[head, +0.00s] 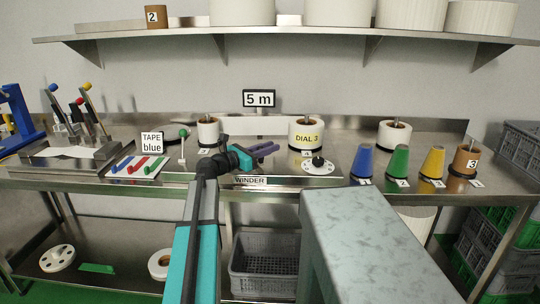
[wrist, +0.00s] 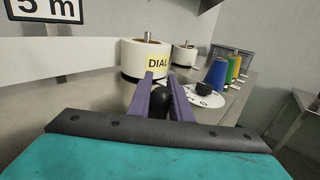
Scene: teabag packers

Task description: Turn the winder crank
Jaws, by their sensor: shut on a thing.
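My gripper (head: 268,149) reaches over the bench just behind the WINDER label (head: 250,180). In the wrist view its two purple fingers (wrist: 161,84) stand on either side of a round black knob (wrist: 163,98), which I take to be the crank's handle. The gripper is shut on this knob. The crank's arm and pivot are hidden by the gripper in both views. The roll marked DIAL 3 (head: 306,133) stands on its spindle just beyond the fingertips, and also shows in the wrist view (wrist: 146,60).
A white dial plate with a black knob (head: 318,161) lies right of the gripper. Blue (head: 361,162), green (head: 398,162) and yellow (head: 432,162) cones stand farther right. A green-topped lever (head: 183,147) is to the left.

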